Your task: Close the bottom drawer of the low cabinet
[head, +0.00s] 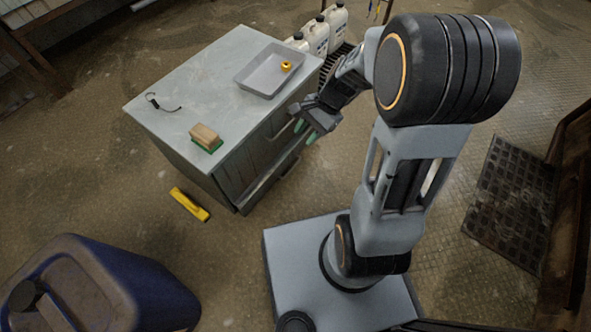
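The low cabinet (185,88) stands left of centre in the head view, with its drawer side facing me and to the right. Its bottom drawer (272,182) seems to stick out a little, with a dark gap above its front edge. How far it is out is hard to tell. My gripper (306,132) is beside the upper right part of the drawer side, higher than the bottom drawer. Its two greenish fingertips look apart with nothing between them. I cannot tell whether it touches the cabinet.
On the cabinet top are a grey tray (258,86) with a yellow roll (286,66), a brush (206,138) and a dark cord (161,104). White jugs (316,37) stand behind. A yellow object (189,204) and a blue canister (112,285) are on the floor.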

